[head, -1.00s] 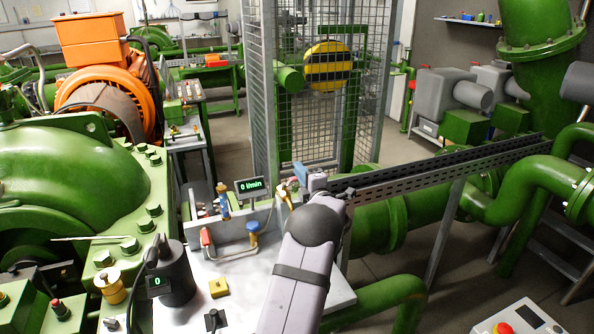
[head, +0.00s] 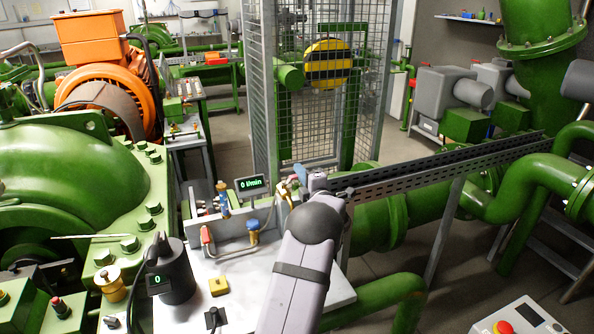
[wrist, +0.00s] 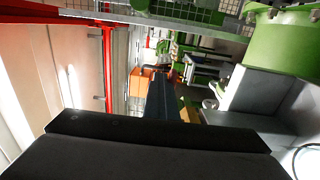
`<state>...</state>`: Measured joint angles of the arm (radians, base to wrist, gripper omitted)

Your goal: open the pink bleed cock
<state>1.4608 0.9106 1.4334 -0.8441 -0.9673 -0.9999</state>
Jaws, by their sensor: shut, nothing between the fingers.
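A small cock with a pinkish-red handle (head: 206,235) stands upright on the bench at the left end of a bent metal tube in the head view. It is the nearest match to pink that I see; whether it is open or shut I cannot tell. My gripper (wrist: 162,78) shows in the wrist view as a dark, narrow shape pointing away, shut and empty. In the head view my grey arm reaches up from the bottom, and its end lies to the right of the pinkish-red handle, apart from it. The fingertips are not clear there.
A blue-handled cock (head: 253,227) stands at the tube's other end. A display reading 0 l/min (head: 251,184) is behind it. A brass fitting with a blue top (head: 222,200) is to its left.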

